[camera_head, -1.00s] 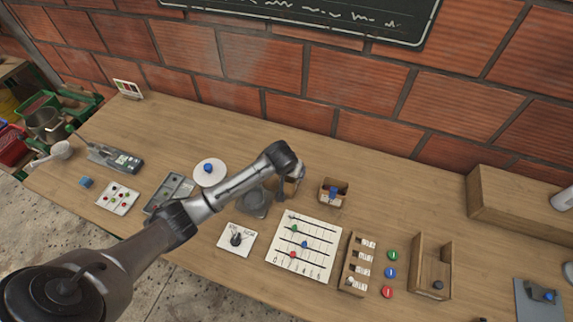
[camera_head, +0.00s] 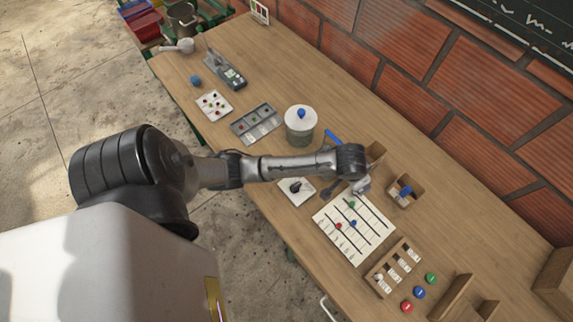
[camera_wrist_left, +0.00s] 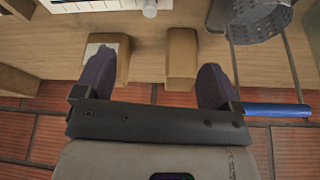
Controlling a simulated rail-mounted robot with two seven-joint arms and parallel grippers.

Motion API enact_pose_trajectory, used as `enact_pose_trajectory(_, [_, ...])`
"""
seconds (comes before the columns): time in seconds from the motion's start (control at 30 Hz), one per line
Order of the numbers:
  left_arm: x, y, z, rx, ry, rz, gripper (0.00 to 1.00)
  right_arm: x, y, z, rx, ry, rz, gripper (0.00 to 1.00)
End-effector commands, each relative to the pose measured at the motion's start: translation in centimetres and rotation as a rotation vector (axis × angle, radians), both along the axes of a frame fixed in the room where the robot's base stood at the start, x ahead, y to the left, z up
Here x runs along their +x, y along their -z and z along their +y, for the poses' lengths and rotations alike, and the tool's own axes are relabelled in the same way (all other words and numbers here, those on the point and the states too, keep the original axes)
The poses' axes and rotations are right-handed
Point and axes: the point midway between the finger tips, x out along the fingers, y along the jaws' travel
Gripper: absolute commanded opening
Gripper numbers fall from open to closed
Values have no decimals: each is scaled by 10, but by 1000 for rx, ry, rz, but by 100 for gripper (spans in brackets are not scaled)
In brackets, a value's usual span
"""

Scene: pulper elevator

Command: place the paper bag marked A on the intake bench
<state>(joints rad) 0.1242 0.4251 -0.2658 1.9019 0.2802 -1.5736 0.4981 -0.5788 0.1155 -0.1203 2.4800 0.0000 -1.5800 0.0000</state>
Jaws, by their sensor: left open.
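I see no readable letter A, so I cannot tell which thing is the marked paper bag. My left gripper (camera_head: 363,185) hangs over the long wooden bench (camera_head: 290,80); its open fingers also show in the left wrist view (camera_wrist_left: 156,64). Two tan, box-like things show there: one (camera_wrist_left: 182,60) between the fingers, the other (camera_wrist_left: 122,62) partly covered by the left finger. In the head view, one tan container (camera_head: 405,192) holds something blue and another (camera_head: 376,152) is partly hidden behind my arm. Nothing is visibly gripped. My right gripper is out of view.
A mesh cylinder (camera_wrist_left: 258,18) and a blue handle (camera_wrist_left: 277,110) are close to the right finger. A white slider board (camera_head: 352,228), a lidded jar (camera_head: 300,125), a slotted rack (camera_head: 392,268) and coloured buttons (camera_head: 419,292) crowd the bench. A brick wall rises behind.

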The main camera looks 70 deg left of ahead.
Motion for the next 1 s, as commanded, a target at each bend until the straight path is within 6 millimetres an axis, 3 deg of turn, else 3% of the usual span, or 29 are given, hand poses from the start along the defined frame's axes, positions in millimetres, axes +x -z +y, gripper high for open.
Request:
enact_pose_trajectory(0.03, [-32, 12, -19, -13, 54, 14, 89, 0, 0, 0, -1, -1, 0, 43])
enact_pose_trajectory(0.2, [-119, 21, -53, -17, 190, 26, 89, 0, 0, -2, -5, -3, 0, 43])
enact_pose_trajectory(0.4, [-196, 9, -66, -2, 271, 35, 89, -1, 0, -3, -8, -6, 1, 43])
enact_pose_trajectory(0.6, [-234, -3, -66, 19, 299, 44, 89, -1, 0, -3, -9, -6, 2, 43])
enact_pose_trajectory(1.0, [-243, -7, -66, 26, 307, 47, 89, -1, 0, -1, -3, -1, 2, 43])
